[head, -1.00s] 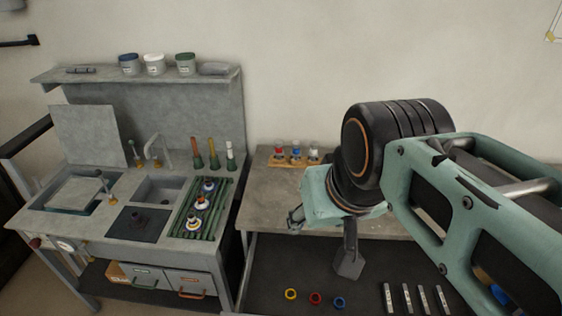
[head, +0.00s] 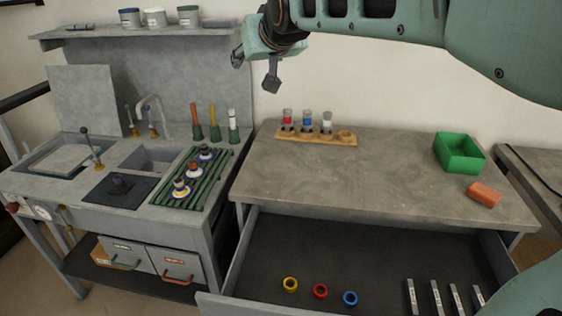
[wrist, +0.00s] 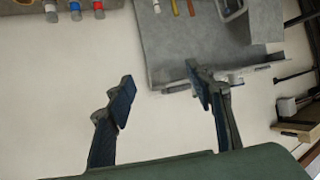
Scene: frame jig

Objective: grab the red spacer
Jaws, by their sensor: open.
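The red spacer (head: 320,291) is a small ring lying in the open drawer (head: 262,262) of the workbench in the head view. It lies between a yellow ring (head: 290,284) and a blue ring (head: 350,298). My gripper (head: 255,72) is raised high in front of the wall, above and to the left of the bench top, far from the red spacer. In the wrist view my gripper (wrist: 162,95) has its two fingers wide apart with nothing between them. The red spacer does not show in the wrist view.
Several metal bars (head: 436,298) lie at the drawer's right. On the bench top are a wooden rack (head: 318,138) with capped vials, a green box (head: 459,153) and an orange block (head: 484,194). A sink unit (head: 140,213) stands at left. The bench's middle is clear.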

